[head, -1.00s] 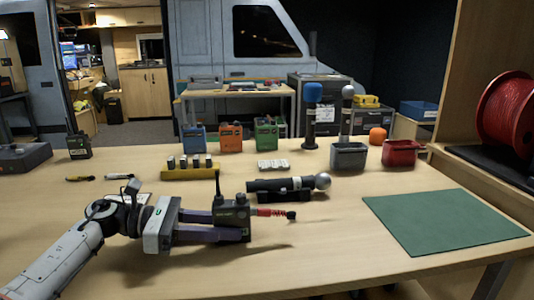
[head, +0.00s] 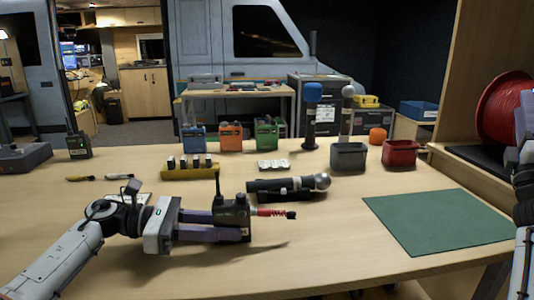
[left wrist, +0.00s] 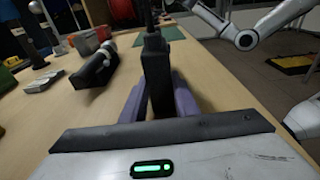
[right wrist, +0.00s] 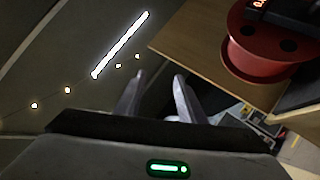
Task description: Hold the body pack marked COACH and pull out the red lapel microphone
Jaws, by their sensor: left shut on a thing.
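A black body pack (head: 232,208) with a stub antenna stands in my left gripper (head: 240,232), just above the table's front half. In the left wrist view the pack (left wrist: 155,75) sits between the two purple fingers, which are shut on it. Any marking on it is too small to read. The red lapel microphone (head: 272,212), with a dark tip, sticks out from the pack's right side. My right gripper (right wrist: 156,95) is open and empty in the right wrist view, near the red cable reel. In the head view only part of the right arm shows at the right edge.
A black handheld microphone (head: 285,186) lies on a cradle behind the pack. A grey bin (head: 348,157) and a red bin (head: 400,154) stand further back. A green mat (head: 440,220) lies bare at right. The red reel (head: 503,108) is at far right. The table's front is clear.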

